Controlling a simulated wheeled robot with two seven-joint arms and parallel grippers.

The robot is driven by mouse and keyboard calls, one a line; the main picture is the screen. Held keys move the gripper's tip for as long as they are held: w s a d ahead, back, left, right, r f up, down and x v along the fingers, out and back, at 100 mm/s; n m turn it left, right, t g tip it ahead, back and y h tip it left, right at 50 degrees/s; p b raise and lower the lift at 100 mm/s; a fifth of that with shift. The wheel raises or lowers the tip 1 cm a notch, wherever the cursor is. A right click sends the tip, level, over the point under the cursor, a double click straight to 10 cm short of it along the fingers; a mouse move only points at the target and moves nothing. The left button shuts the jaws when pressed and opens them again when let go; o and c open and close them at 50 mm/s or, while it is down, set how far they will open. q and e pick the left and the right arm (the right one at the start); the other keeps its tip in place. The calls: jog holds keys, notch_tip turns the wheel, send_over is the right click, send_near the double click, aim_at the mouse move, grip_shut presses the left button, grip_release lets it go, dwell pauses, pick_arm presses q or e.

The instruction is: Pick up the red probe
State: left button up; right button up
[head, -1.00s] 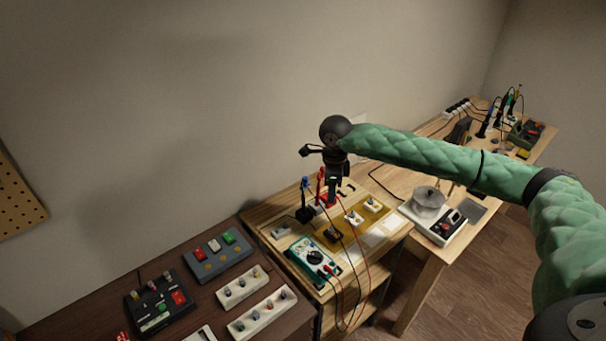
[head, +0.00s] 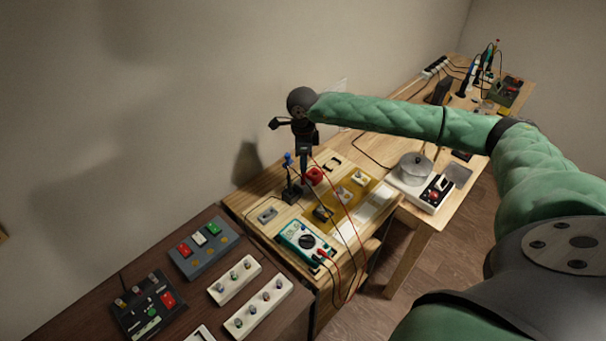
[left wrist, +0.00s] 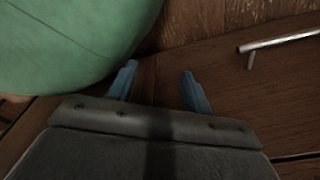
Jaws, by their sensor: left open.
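My right gripper (head: 304,172) points down over the workbench, beside the red probe holder (head: 315,176) and in front of the wall. The red probe itself cannot be made out; the gripper covers the spot above the holder's left side. A thin red lead (head: 343,203) rises to the right gripper's side. Whether its fingers are shut on the probe cannot be told. A blue-topped probe (head: 288,160) stands upright in a black holder (head: 291,193), just left of the gripper. My left gripper (left wrist: 160,90) is open and empty in the left wrist view, its blue fingertips apart.
A teal multimeter (head: 305,241) with leads lies at the bench's front. A yellow mat (head: 352,205) with small parts lies right of the holders. A white device with a round pot (head: 415,168) stands further right. Pedal boxes (head: 203,246) and white strips fill the dark table.

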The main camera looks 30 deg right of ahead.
aim_at(304, 175)
notch_tip(304, 175, down, 2)
jog(key=shift+s+f, duration=0.15)
jog(key=shift+f, duration=0.25)
grip_shut()
jog(key=shift+r, duration=0.15)
